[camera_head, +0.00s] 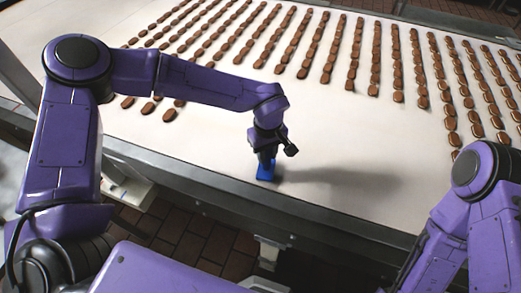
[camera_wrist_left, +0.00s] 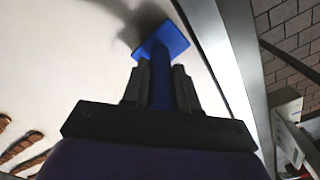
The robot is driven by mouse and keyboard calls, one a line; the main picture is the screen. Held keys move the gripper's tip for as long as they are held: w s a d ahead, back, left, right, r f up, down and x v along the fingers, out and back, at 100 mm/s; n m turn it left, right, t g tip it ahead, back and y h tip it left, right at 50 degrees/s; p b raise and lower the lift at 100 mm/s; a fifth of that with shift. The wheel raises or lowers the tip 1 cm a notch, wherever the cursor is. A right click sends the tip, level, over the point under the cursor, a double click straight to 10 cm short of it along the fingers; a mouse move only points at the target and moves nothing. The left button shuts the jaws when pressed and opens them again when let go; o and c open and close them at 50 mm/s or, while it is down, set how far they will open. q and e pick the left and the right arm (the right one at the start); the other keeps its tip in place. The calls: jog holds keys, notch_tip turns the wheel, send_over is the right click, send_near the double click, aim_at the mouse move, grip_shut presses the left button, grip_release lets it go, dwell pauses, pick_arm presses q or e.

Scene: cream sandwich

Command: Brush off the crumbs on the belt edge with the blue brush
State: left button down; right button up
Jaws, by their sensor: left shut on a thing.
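My left gripper (camera_head: 267,155) is shut on the blue brush (camera_head: 267,173), low over the white belt close to its near edge. In the left wrist view the gripper fingers (camera_wrist_left: 161,85) close around the brush's handle, and the flat blue head of the brush (camera_wrist_left: 165,40) lies beyond them. I cannot tell whether the brush touches the belt. The belt edge (camera_head: 200,185) runs as a grey metal rail along the near side; it also shows in the left wrist view (camera_wrist_left: 242,60). I make out no crumbs in either view. My right arm shows at the right, its gripper out of view.
Rows of brown cream sandwiches (camera_head: 334,50) cover the far part of the white belt (camera_head: 340,135). A few loose ones (camera_head: 148,108) lie left of the brush, behind my left arm. The belt around and right of the brush is clear. Brown floor tiles (camera_head: 205,240) lie below the rail.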

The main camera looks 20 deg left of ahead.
pick_arm(q)
jog(key=shift+d, duration=8.8)
jog(key=a, duration=2.1)
notch_tip(320, 180, up, 7)
jog(key=shift+d, duration=0.15)
